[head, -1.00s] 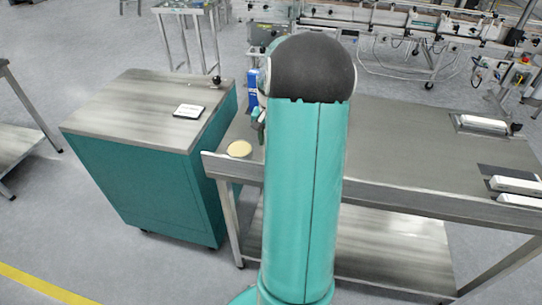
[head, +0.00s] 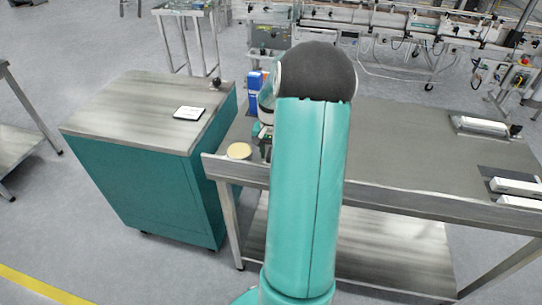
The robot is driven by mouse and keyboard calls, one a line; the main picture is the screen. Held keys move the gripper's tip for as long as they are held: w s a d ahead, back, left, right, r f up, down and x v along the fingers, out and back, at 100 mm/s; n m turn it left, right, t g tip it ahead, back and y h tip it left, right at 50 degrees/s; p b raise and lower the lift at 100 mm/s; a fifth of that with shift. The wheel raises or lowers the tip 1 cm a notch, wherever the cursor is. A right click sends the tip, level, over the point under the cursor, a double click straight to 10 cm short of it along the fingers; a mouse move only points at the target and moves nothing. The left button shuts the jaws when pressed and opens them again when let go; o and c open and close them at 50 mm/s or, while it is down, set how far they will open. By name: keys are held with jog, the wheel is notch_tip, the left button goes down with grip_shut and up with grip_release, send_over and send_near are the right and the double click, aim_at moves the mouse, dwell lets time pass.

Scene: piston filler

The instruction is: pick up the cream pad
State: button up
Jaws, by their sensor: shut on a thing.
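A round cream pad (head: 239,151) lies flat near the front left corner of the steel table. My gripper (head: 266,149) is just right of the pad, low over the tabletop and partly hidden behind my own arm. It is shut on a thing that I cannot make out. A narrow strip of tabletop seems to show between the pad and the visible part of the gripper.
The steel table (head: 400,140) is mostly clear, with white boxed items (head: 515,186) at its right end. A blue container (head: 254,95) stands behind my gripper. A teal cabinet (head: 150,190) stands close on the left, with a small white-topped item (head: 188,113) on it.

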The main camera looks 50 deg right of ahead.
jog(key=shift+r, duration=0.1)
jog(key=shift+r, duration=0.55)
notch_tip(320, 180, up, 2)
jog(key=shift+r, duration=0.15)
jog(key=s+a+r, duration=0.2)
jog(key=s+r, duration=0.7)
jog(key=s, duration=0.4)
jog(key=shift+s+a+r, duration=0.2)
jog(key=shift+s+a, duration=0.05)
jog(key=shift+s, duration=0.15)
